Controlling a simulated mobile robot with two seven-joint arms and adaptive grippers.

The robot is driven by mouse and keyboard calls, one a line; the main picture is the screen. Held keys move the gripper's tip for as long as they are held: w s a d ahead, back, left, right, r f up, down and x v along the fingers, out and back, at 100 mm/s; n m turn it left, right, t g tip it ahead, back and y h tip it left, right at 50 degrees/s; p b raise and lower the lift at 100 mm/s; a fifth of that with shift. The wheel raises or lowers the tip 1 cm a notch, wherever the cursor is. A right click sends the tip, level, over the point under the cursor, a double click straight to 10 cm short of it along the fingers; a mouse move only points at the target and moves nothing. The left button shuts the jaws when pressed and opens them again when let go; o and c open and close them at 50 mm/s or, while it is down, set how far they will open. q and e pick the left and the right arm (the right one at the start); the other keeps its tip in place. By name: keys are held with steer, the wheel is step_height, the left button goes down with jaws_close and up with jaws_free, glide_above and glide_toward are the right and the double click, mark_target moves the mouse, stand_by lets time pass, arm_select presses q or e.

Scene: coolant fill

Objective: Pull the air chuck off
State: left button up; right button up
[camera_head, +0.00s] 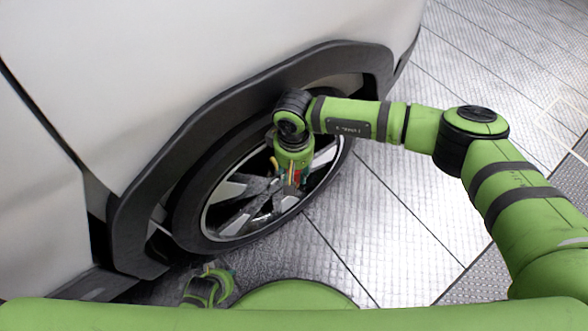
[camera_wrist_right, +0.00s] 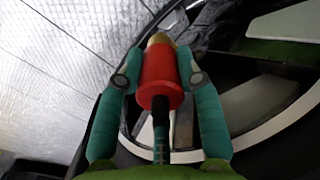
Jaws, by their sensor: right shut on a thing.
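The air chuck (camera_wrist_right: 158,82) is a red cylinder with a brass end, and a dark hose runs from its near end in the right wrist view. My right gripper (camera_wrist_right: 160,78) has its two teal fingers shut on the red body, one on each side. In the head view the right gripper (camera_head: 290,184) is low in front of the wheel (camera_head: 245,190), and a bit of red shows there. The valve stem is hidden, so I cannot tell whether the brass end touches it. My left gripper (camera_head: 208,287) is partly in view at the bottom, its fingers unclear.
A white car body (camera_head: 150,70) with a dark wheel arch (camera_head: 215,105) stands close behind the wheel. The black tyre (camera_head: 190,205) and silver spokes are near my right gripper. The tiled floor (camera_head: 385,230) to the right is clear.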

steer(key=shift+r, duration=0.3)
stand_by(0.5)
steer(key=shift+r+p, duration=0.55)
steer(key=shift+r, duration=0.5)
steer(key=shift+r+p, duration=0.65)
steer(key=shift+r, duration=0.8)
